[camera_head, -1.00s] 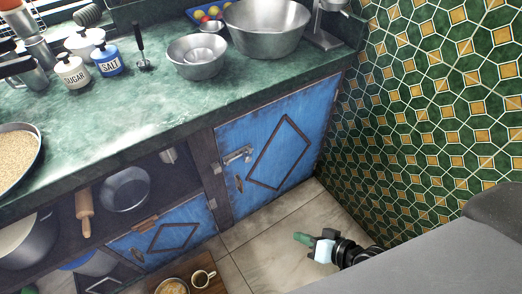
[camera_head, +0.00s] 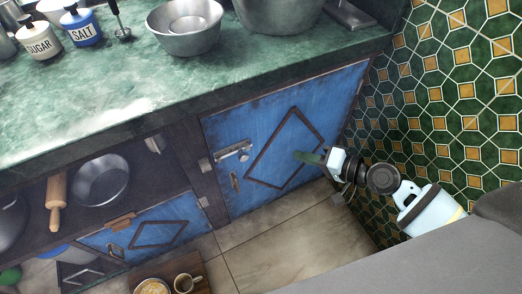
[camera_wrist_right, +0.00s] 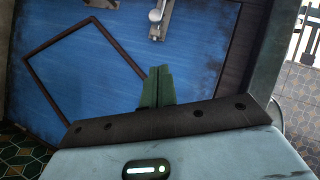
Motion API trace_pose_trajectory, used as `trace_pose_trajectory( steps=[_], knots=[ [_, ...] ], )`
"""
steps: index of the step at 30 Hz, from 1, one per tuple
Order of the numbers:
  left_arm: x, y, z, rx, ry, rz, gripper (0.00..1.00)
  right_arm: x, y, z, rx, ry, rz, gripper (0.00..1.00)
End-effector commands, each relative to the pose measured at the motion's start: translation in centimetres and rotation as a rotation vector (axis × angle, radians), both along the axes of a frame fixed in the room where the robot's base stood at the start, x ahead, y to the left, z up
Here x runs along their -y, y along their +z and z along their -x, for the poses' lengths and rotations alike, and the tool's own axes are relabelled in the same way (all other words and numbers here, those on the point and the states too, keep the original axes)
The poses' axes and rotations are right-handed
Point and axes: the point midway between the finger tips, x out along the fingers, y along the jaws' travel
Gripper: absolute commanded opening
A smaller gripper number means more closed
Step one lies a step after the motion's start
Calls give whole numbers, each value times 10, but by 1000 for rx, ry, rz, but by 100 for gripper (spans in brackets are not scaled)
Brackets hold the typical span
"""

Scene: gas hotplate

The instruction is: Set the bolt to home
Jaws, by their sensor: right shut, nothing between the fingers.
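The metal bolt (camera_head: 233,150) is mounted on the upper left of the blue cabinet door (camera_head: 262,120), near the door's left edge. In the right wrist view the bolt (camera_wrist_right: 156,14) shows at the top, partly cut off by the picture edge. My right gripper (camera_head: 303,157) is in front of the door's diamond trim, to the right of the bolt and apart from it. In the wrist view its green fingers (camera_wrist_right: 156,88) are together with nothing between them. My left gripper is out of view.
The green counter (camera_head: 110,100) overhangs the door and carries steel bowls (camera_head: 186,28) and jars. The tiled wall (camera_head: 440,130) stands close to my right arm. A wooden tray (camera_head: 205,275) with a cup is at the lower left. Floor before the door is clear.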

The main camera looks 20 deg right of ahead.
Motion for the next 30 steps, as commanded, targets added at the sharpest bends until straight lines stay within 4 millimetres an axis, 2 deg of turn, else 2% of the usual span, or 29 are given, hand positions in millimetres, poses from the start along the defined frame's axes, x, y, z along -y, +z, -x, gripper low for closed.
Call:
trace_pose_trajectory(
  steps=[11,16,30],
  knots=[
    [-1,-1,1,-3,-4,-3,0,0,1,-1,0,0,-4,0],
    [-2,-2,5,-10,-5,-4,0,-6,-2,-8,0,-1,-6,0],
    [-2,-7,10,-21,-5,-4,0,-58,-28,-65,0,-1,-6,0]
  ],
)
